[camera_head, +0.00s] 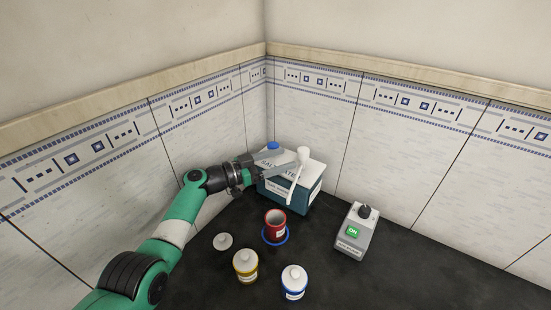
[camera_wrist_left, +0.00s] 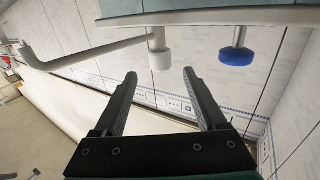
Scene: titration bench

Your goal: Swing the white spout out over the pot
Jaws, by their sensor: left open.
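The white spout (camera_head: 295,178) is a bent pipe on the teal box with a white lid (camera_head: 318,172). It hangs from a white cap (camera_head: 303,153) down over the box's front. In the left wrist view the spout (camera_wrist_left: 90,52) runs left from its white hub (camera_wrist_left: 159,55). My left gripper (camera_head: 280,162) is open beside the hub, at the lid; in the wrist view its two black fingers (camera_wrist_left: 160,95) stand apart just short of the hub, with nothing between them. A red pot (camera_head: 275,218) stands in front of the box, in a blue ring. My right gripper is out of view.
A blue knob (camera_head: 273,146) sits on the lid's back left. A grey device with a green ON label (camera_head: 353,231) stands right. A yellow-banded jar (camera_head: 246,266), a blue-banded jar (camera_head: 293,283) and a small white-topped piece (camera_head: 222,241) stand nearby. Tiled walls close off the back.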

